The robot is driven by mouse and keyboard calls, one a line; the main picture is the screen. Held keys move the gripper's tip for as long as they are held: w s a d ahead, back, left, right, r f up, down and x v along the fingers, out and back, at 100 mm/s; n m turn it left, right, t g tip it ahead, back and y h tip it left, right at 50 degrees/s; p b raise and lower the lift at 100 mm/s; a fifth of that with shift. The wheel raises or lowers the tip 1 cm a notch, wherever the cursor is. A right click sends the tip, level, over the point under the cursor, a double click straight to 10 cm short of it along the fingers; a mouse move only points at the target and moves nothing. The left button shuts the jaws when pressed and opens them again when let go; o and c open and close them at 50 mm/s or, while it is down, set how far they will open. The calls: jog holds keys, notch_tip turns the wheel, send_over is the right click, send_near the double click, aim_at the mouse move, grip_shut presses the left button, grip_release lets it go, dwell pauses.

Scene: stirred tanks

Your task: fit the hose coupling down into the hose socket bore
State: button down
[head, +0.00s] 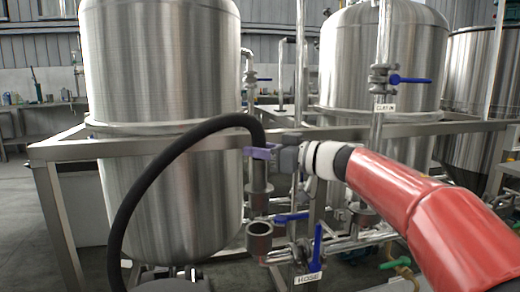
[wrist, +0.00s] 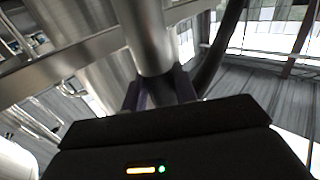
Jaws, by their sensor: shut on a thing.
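The hose coupling (head: 258,198) is a grey metal cylinder on the end of a thick black hose (head: 150,170). My gripper (head: 258,153) is shut on it, with purple-grey fingers at its upper part. The coupling hangs about upright. The hose socket (head: 259,243) is a short grey metal cup with its dark bore facing up. It stands just below the coupling's lower end, with a small gap between them in the head view. In the wrist view the coupling (wrist: 150,40) shows between the fingers (wrist: 158,93); I cannot make out the socket there.
A valve with a blue handle (head: 317,247) and a HOSE label (head: 307,278) stands right of the socket. Another blue handle (head: 291,217) is close behind. A steel frame rail (head: 180,143) runs across, before a large steel tank (head: 165,80). The hose arches down at left.

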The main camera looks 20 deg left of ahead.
aim_at(261, 192)
jog(key=shift+f+b, duration=2.2)
jog(key=shift+f, duration=2.85)
jog(key=c, duration=1.1)
grip_release()
jog(key=shift+o, duration=0.4)
jog(key=shift+d, duration=0.15)
jog(key=v, duration=0.7)
jog(key=shift+d, duration=0.25)
jog(key=shift+s, duration=0.1)
